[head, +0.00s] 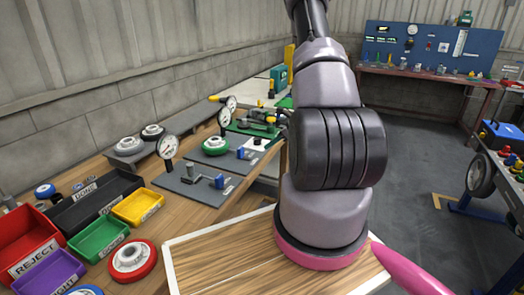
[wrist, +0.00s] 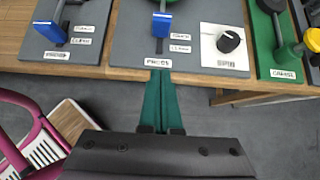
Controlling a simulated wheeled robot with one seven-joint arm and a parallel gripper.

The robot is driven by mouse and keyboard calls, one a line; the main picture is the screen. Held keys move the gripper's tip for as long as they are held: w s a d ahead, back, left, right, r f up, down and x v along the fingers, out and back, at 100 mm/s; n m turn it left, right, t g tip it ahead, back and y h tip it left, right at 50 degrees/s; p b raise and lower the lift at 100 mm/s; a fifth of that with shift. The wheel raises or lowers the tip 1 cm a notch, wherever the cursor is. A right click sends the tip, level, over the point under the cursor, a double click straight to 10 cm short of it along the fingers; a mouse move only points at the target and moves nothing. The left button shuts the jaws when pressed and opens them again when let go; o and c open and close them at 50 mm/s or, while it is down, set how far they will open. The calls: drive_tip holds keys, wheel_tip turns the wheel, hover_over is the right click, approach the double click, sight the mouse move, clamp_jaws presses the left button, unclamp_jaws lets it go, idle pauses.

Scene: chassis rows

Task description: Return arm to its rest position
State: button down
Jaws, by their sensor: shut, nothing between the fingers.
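My gripper (wrist: 159,76) shows in the wrist view as two teal fingers pressed together, with nothing between them. In that view the tips overlap the front edge of the wooden bench (wrist: 108,71), and grey floor shows below. I cannot tell their height above the bench. In the head view my arm fills the middle and right of centre, and the gripper cannot be made out there.
The bench (head: 205,212) holds grey fixture plates (head: 192,188) with gauges, a red bin (head: 25,240), a green bin (head: 98,237) and a yellow bin (head: 138,206). A red-rimmed wheel part (head: 132,260) lies nearby. A workbench (head: 508,180) stands right; open floor (head: 415,150) lies between.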

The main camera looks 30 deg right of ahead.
drive_tip(key=shift+s+d+r, duration=0.2)
drive_tip(key=shift+s+r, duration=0.1)
drive_tip(key=shift+r, duration=0.05)
drive_tip(key=s+a+r+n+g+y, duration=0.1)
drive_tip(key=a+r+n, duration=0.35)
drive_tip(key=r, duration=0.35)
drive_tip(key=s+a+r+n, duration=0.2)
drive_tip(key=a+r+n, duration=0.1)
drive_tip(key=a+r, duration=0.4)
drive_tip(key=s+a+r+n+g+y, duration=0.1)
drive_tip(key=a+r+n, duration=0.3)
drive_tip(key=r, duration=0.5)
drive_tip(key=s+a+r+n+t+h, duration=0.1)
drive_tip(key=s+a+r+n+h, duration=0.1)
drive_tip(key=s+r+n, duration=0.4)
drive_tip(key=s+a+r+n+t+h, duration=0.1)
drive_tip(key=s+a+r+n+h, duration=0.2)
drive_tip(key=s+r+n, duration=0.4)
drive_tip(key=s+r, duration=0.3)
drive_tip(key=s, duration=0.3)
drive_tip(key=shift+s+r+h, duration=0.25)
drive_tip(key=shift+s+h, duration=0.05)
drive_tip(key=shift+s, duration=0.05)
